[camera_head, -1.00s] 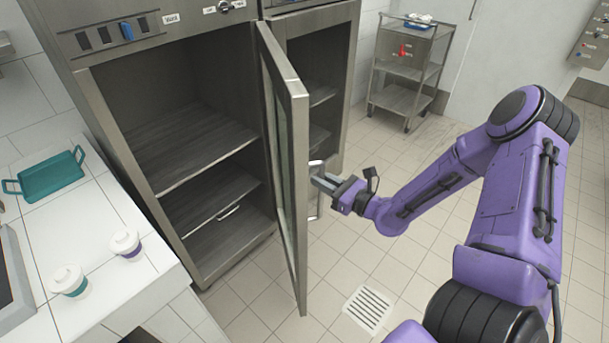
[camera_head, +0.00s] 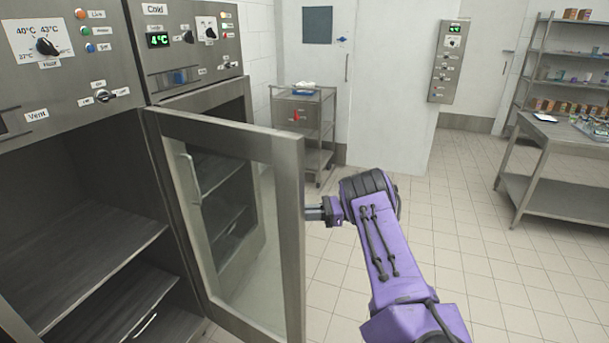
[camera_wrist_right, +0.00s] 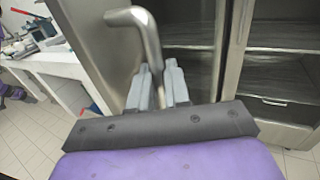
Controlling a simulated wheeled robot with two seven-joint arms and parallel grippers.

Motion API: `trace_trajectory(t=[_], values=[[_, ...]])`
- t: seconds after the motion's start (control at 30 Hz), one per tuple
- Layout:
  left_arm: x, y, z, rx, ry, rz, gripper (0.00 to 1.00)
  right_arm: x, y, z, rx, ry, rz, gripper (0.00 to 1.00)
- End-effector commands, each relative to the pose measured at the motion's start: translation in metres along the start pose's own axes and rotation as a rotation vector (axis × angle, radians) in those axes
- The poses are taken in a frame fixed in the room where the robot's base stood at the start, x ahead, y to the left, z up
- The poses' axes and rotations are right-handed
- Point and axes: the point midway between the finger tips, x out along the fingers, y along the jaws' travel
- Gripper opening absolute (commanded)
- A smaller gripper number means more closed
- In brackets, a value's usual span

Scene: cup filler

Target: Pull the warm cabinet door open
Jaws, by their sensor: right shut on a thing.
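The warm cabinet (camera_head: 85,205) is at the left in the head view, with a 40/43 °C dial on its panel and its shelves exposed. Its door (camera_head: 285,225), a glass pane in a steel frame, stands swung open from the side towards the cold cabinet. My right gripper (camera_head: 309,211) is at the door's far side by the free edge; the frame hides its fingertips there. In the right wrist view the right gripper (camera_wrist_right: 160,82) is shut on the bent steel door handle (camera_wrist_right: 150,45). My left gripper is not in view.
The cold cabinet (camera_head: 195,80) stands right of the warm one, partly seen through the door's glass. A steel trolley (camera_head: 300,125) is against the back wall. A steel table (camera_head: 565,145) is at far right. The tiled floor between is clear.

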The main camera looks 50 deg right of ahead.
Motion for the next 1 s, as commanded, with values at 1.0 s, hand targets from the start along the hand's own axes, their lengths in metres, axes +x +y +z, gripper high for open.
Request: trace_trajectory(t=[1.0], values=[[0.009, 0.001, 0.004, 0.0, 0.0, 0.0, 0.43, -0.03, -0.006, 0.0, -0.007, -0.009, -0.007, 0.38]])
